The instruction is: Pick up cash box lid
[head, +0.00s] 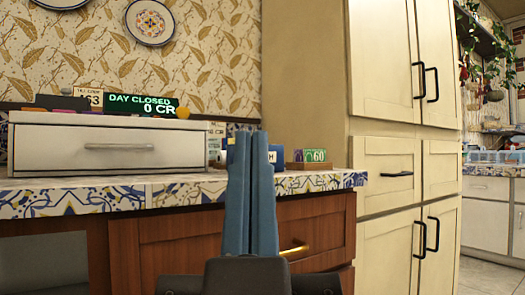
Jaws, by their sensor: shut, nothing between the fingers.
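A white box with a metal handle on its front (60,148) stands on the tiled counter at the left in the head view. No separate cash box lid can be made out for sure. Several small flat coloured items lie on top of the box. My gripper (251,142), with long blue fingers, points up in the middle of the view. Its fingers are together and empty. It appears in front of the counter and to the right of the white box, and it hides part of the small items behind it.
A lit display (140,103) reads "DAY CLOSED 0 CR" above the box. Brown drawers (175,240) are below. A tall cream cabinet (385,165) stands to the right.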

